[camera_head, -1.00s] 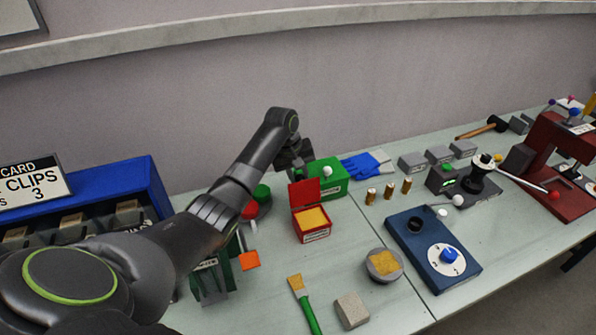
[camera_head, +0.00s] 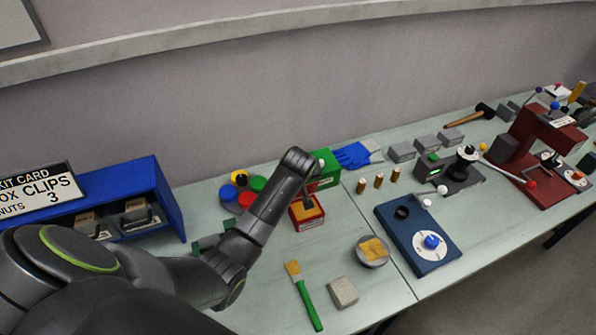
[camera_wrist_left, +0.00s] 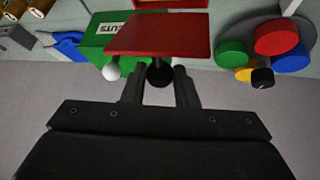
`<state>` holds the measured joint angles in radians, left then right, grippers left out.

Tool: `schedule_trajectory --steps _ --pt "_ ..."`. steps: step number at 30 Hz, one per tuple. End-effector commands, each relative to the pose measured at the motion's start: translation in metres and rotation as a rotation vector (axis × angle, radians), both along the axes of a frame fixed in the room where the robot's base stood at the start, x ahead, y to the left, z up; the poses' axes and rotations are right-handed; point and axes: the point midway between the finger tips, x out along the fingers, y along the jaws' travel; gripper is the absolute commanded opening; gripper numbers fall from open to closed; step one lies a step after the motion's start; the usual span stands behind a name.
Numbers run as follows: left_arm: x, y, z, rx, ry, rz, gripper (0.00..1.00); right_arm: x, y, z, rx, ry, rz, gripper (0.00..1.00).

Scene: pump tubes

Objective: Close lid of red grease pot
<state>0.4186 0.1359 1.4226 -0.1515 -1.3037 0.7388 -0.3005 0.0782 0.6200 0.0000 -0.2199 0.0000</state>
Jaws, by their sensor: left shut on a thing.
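The red grease pot (camera_head: 307,219) stands on the table, partly hidden behind my left arm in the head view. In the left wrist view its red lid (camera_wrist_left: 160,33) stands raised, with the pot's edge just showing at the top of the picture. A black knob (camera_wrist_left: 159,72) sits on the lid. My left gripper (camera_wrist_left: 160,78) is shut on this knob, with one finger on each side. In the head view the arm hides most of the lid and the fingertips. My right gripper is not in view.
A green box (camera_head: 328,166) stands close behind the pot, with a white knob (camera_wrist_left: 111,71). A tray of coloured caps (camera_head: 238,193) lies left. A round tin (camera_head: 372,253), brush (camera_head: 303,296) and grey block (camera_head: 343,292) lie in front. Brass cylinders (camera_head: 378,181) stand right.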

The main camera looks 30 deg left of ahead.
Motion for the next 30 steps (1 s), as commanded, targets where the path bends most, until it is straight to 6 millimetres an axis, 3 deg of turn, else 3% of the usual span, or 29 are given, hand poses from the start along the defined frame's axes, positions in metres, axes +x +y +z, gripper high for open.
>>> schedule_trajectory --steps 15,16,21,30 --pt "-0.0008 -0.0016 0.0010 0.019 -0.019 0.000 0.00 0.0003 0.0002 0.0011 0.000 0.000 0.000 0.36" --pt "-0.0008 -0.0016 0.0010 0.019 -0.019 0.000 0.28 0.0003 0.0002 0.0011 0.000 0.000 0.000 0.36" --pt "-0.0010 -0.0016 0.0006 0.018 -0.018 0.000 0.48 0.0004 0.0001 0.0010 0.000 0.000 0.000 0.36" --pt "-0.0017 -0.0020 0.0008 0.018 -0.017 0.000 0.48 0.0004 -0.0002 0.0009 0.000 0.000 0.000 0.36"
